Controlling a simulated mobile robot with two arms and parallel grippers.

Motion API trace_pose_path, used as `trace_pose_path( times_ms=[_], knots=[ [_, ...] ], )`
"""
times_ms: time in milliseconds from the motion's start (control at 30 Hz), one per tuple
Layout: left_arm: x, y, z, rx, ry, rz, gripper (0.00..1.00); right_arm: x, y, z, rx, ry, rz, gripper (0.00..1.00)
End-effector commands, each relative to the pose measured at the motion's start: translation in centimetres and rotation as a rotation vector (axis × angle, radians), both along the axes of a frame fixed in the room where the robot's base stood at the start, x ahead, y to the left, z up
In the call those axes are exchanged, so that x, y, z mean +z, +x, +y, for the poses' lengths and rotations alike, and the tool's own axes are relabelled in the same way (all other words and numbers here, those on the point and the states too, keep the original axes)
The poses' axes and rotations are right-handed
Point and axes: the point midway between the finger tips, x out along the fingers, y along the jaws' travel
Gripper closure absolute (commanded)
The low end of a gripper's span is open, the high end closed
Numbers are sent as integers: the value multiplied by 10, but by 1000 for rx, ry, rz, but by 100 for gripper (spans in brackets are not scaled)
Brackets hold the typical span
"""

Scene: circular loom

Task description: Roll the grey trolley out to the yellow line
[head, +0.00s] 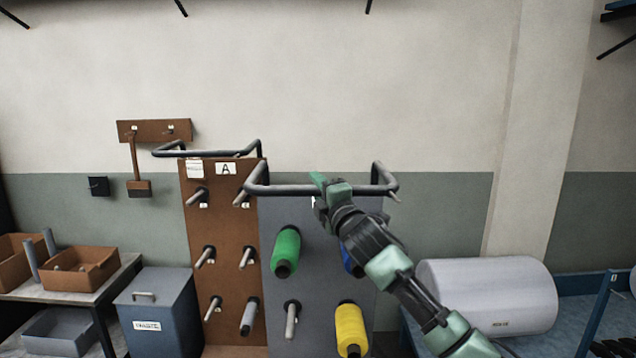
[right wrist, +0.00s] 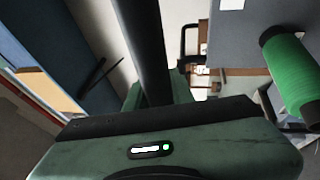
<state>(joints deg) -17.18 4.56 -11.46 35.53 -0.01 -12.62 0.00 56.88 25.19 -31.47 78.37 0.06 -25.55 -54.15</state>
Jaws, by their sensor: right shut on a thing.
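The grey trolley (head: 270,258) is an upright grey panel with pegs, close to the wall. A bent dark handle bar (head: 285,190) runs along its top. It carries a green spool (head: 286,250), a yellow spool (head: 351,328) and a blue spool (head: 350,262), the blue one mostly behind my right arm. My right gripper (head: 325,186) is shut on the handle bar. In the right wrist view, the dark bar (right wrist: 147,45) runs into the jaws and the green spool (right wrist: 293,75) is at right. The yellow line and my left gripper are not in view.
A brown peg trolley (head: 228,270) marked A stands right beside the grey one, on its left. A blue-grey bin (head: 160,312) and a bench with brown boxes (head: 80,268) are further left. A large white roll (head: 488,297) lies at right.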

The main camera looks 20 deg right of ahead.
Motion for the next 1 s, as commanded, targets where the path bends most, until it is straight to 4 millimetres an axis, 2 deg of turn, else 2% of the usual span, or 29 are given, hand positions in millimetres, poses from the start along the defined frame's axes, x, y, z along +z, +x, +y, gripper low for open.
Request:
trace_pose_path(
  times_ms=[200,233,300,667,767,1000],
  knots=[
    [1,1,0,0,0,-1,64,5,0,-3,-4,0,-7,100],
    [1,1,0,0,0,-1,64,5,0,-3,-4,0,-7,71],
    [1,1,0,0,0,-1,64,4,0,-3,-4,-1,-6,55],
    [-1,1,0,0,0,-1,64,3,-3,-2,-3,-1,-7,55],
    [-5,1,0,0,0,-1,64,0,-12,-4,-2,-1,-8,55],
    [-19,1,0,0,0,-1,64,-8,-50,-8,-2,-2,-8,55]
  ],
)
